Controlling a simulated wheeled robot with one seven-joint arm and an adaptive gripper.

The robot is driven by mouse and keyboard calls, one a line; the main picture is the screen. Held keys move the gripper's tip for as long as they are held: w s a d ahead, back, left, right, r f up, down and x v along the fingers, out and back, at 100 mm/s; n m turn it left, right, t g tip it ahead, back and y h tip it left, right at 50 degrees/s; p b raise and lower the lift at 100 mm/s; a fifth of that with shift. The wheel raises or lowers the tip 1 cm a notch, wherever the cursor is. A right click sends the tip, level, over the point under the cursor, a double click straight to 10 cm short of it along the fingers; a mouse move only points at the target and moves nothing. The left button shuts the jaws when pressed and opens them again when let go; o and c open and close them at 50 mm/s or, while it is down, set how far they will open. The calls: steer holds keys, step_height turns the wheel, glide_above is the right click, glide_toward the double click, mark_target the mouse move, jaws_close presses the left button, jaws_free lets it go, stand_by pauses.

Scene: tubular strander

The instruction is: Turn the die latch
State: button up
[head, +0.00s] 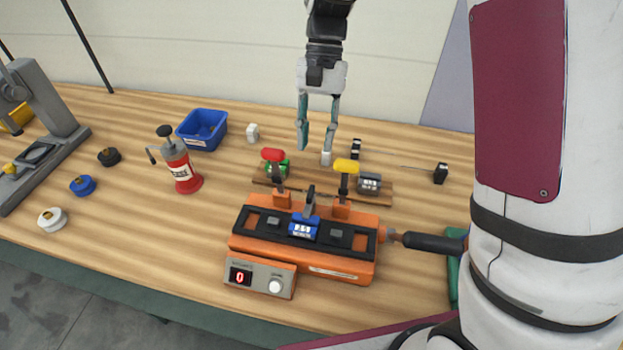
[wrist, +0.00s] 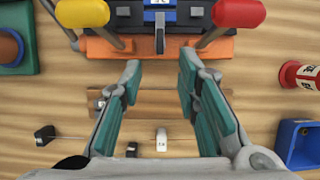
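The orange machine (head: 300,262) stands on the wooden table with a black top plate and a blue label block (head: 304,228). A short dark lever (head: 310,200) stands upright behind the label, between a red-handled lever (head: 273,155) and a yellow-handled lever (head: 346,166); I cannot tell for sure which part is the die latch. In the wrist view the dark lever (wrist: 160,28) is at top centre, with the yellow handle (wrist: 82,12) left and the red handle (wrist: 238,12) right. My gripper (head: 315,150) is open and empty, above and behind the machine; its fingers (wrist: 160,68) are wide apart.
A wooden strip (head: 382,188) with small parts lies behind the machine. A red bottle (head: 182,172), blue bin (head: 203,130) and several spools stand left. A black handle (head: 433,243) sticks out right. Bare table lies between the bottle and the machine.

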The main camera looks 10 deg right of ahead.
mark_target(311, 191)
steer(key=b+x, duration=0.1)
steer(key=x, duration=1)
steer(key=shift+b, duration=0.4)
jaws_close()
